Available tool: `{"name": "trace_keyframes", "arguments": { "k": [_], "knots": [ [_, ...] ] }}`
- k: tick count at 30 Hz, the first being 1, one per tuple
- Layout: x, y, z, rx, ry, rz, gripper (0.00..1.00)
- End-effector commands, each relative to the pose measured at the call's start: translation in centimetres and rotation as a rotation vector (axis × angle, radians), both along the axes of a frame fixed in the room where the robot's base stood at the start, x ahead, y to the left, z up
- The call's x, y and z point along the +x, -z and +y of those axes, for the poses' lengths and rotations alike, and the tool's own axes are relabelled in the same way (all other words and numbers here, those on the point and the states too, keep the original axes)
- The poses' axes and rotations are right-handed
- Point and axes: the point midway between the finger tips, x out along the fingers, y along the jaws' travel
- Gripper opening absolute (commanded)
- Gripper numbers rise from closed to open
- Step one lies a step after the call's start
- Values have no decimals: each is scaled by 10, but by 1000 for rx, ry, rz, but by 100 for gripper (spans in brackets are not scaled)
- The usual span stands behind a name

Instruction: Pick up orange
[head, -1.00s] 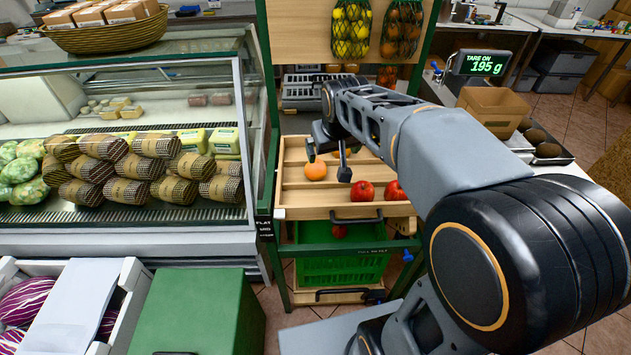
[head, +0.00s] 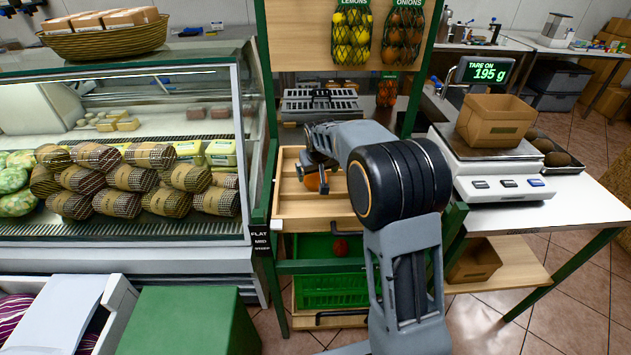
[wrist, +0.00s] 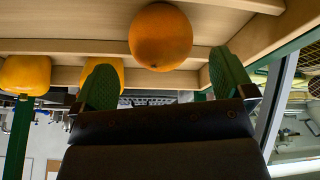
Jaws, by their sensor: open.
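An orange (head: 312,183) lies in the wooden tray (head: 291,207), partly covered by my gripper (head: 313,181) in the head view. In the wrist view the orange (wrist: 160,36) lies just past and between the green fingertips of my gripper (wrist: 162,62). A visible gap separates the orange from each finger. The fingers are spread apart and hold nothing. Two more yellow-orange fruits show in the wrist view, one at the far left (wrist: 25,74) and one partly behind the left finger (wrist: 112,66). My arm hides the right part of the tray in the head view.
Wooden slats and side walls bound the tray closely. A green crate (head: 333,290) stands below it. A glass deli case (head: 120,240) is at the left. A scale (head: 495,175) with a cardboard box (head: 495,120) is at the right. Net bags of lemons (head: 351,35) hang above.

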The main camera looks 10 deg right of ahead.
Motion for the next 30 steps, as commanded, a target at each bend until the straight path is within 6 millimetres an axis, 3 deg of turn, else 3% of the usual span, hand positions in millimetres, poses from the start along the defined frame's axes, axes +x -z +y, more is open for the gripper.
{"name": "trace_keyframes", "arguments": {
  "k": [7,16,26,30],
  "knots": [
    [6,14,0,0,0,1,100],
    [21,48,0,0,0,0,100],
    [24,54,-1,0,0,-2,100],
    [23,54,-1,0,0,-2,89]
  ]
}}
